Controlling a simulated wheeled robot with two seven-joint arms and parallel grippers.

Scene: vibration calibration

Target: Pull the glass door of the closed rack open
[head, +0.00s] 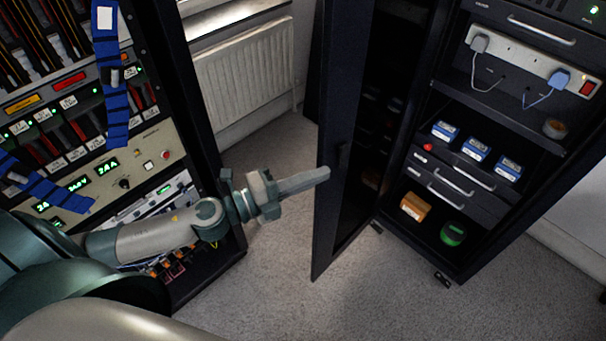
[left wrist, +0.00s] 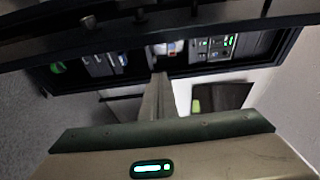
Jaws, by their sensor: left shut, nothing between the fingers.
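The rack (head: 466,195) at the right has its dark-framed glass door (head: 328,225) swung well out, so its shelves show. A dark handle (head: 343,158) sits on the door's frame. My left gripper (head: 325,174) comes in from the left, shut and empty, with its fingertips at the door's free edge; I cannot tell whether they touch it. In the left wrist view the shut fingers (left wrist: 160,88) point toward a dark bar (left wrist: 205,22) across the top, which looks like the door. My right gripper is not in view.
Another open rack (head: 190,90) with blue straps stands at the left, close to my left arm. A white radiator (head: 245,75) is on the wall behind. Inside the right rack are several blue meters (head: 477,150), an orange box (head: 415,206) and a green roll (head: 453,233). Grey carpet (head: 290,300) is clear in front.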

